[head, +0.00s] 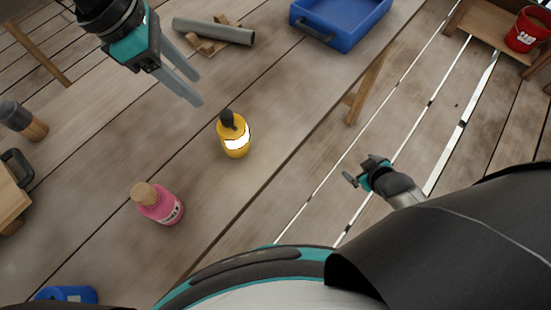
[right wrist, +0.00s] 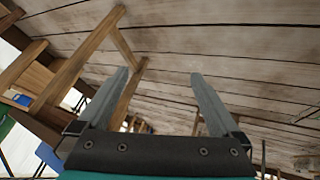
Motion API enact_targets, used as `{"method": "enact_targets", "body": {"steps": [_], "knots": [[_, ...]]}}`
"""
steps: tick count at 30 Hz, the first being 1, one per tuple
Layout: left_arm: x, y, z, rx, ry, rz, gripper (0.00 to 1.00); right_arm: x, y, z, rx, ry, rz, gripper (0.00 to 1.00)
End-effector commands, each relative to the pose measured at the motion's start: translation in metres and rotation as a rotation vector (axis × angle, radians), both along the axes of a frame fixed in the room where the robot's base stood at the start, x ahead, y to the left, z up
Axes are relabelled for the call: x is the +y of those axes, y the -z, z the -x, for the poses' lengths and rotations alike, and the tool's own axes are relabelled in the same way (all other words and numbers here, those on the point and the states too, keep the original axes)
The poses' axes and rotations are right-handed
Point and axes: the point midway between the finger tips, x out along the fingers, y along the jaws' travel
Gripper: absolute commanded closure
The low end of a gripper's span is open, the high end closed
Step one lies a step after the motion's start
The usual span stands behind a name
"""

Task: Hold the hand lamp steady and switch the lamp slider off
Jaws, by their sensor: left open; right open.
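No object is plainly recognisable as the hand lamp, and I can make out no slider. A grey cylinder (head: 228,34) lies on a small wooden cradle on the table, behind and right of my left gripper. A yellow bottle-shaped thing (head: 236,149) with a black top and a bright white band stands near the table's front edge; I cannot tell whether it is lit. My left gripper (head: 196,88) is open and empty over the table, up and left of the yellow thing. My right gripper (head: 362,174) is open and empty beyond the table edge; its fingers also show in the right wrist view (right wrist: 159,76).
A pink bottle (head: 163,207) stands on the table (head: 90,150) at front left. A blue tray (head: 335,42) sits at the back right. A dark-topped cylinder (head: 18,115) is at the left. A red bucket (head: 526,30) stands far right. Wooden beams (right wrist: 92,62) show near my right gripper.

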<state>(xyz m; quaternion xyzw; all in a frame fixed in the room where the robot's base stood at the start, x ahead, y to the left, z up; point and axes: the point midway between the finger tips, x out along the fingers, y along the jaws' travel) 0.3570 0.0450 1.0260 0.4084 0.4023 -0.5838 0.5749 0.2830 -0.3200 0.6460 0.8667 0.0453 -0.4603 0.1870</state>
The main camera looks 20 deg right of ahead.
Motion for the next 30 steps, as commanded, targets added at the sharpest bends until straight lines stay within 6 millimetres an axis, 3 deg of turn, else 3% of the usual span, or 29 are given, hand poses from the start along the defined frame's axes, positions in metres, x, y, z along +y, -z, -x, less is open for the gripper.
{"method": "enact_targets", "body": {"steps": [3,8,11,15,19,30], "knots": [[0.000,0.000,0.000,0.000,0.000,0.000,0.50,-0.006,-0.046,-0.031,-0.082,-0.052,0.027,0.00],[0.000,0.000,0.000,0.000,0.000,0.000,0.50,-0.002,-0.106,-0.063,-0.182,-0.130,0.058,0.00],[0.000,0.000,0.000,0.000,0.000,0.000,0.50,0.007,-0.144,-0.077,-0.240,-0.185,0.074,0.00],[0.000,0.000,0.000,0.000,0.000,0.000,0.50,0.034,-0.189,-0.086,-0.312,-0.266,0.084,0.00],[0.000,0.000,0.000,0.000,0.000,0.000,0.50,0.084,-0.214,-0.074,-0.364,-0.319,0.043,0.00],[0.000,0.000,0.000,0.000,0.000,0.000,0.50,0.203,-0.228,-0.011,-0.439,-0.289,-0.217,0.00]]}}
